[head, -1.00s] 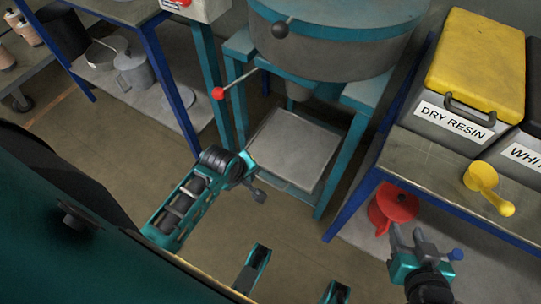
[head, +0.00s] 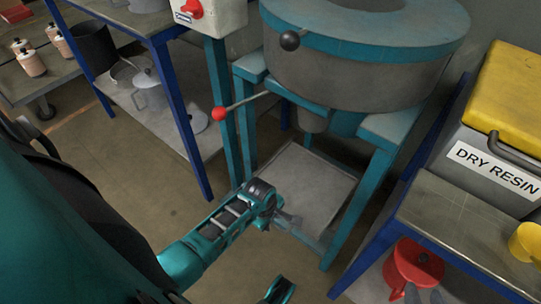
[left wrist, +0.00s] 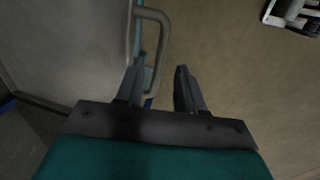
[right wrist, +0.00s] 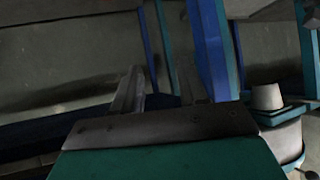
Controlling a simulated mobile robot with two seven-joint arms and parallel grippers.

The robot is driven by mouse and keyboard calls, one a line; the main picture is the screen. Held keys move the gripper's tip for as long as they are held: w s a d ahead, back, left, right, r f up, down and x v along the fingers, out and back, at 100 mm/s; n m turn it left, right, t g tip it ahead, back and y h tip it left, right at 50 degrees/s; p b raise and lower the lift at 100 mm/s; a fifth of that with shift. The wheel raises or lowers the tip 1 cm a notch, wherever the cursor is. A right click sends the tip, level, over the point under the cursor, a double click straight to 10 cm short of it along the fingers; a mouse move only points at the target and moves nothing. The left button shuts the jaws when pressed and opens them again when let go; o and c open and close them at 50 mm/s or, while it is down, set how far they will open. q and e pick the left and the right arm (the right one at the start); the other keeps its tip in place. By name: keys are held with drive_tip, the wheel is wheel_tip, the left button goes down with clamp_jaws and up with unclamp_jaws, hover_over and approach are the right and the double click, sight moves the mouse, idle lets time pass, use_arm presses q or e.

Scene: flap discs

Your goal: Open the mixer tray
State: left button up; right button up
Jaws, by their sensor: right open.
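The mixer tray (head: 310,182) is a flat grey square low between the teal legs of the mixer (head: 365,70). An arm from the left reaches the tray's near edge in the head view; I take its gripper (head: 286,220) as my left one. In the left wrist view, my left gripper (left wrist: 158,68) is open, with the grey bar handle (left wrist: 160,45) beside the tray (left wrist: 65,45) showing between its fingers. I cannot tell whether they touch. My right gripper (right wrist: 160,78) is open and empty in the right wrist view, near teal and blue legs.
A blue-legged table (head: 455,215) with a dry resin bin (head: 490,165) stands right of the mixer. A red scoop-like item (head: 412,265) lies beneath it. Another blue-legged table (head: 185,110) is at left. Floor left of the tray is clear.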

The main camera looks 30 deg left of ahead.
use_arm(q)
drive_tip(key=shift+w+f, duration=0.15)
drive_tip(key=shift+f, duration=0.55)
drive_tip(key=shift+c, duration=0.4)
clamp_jaws()
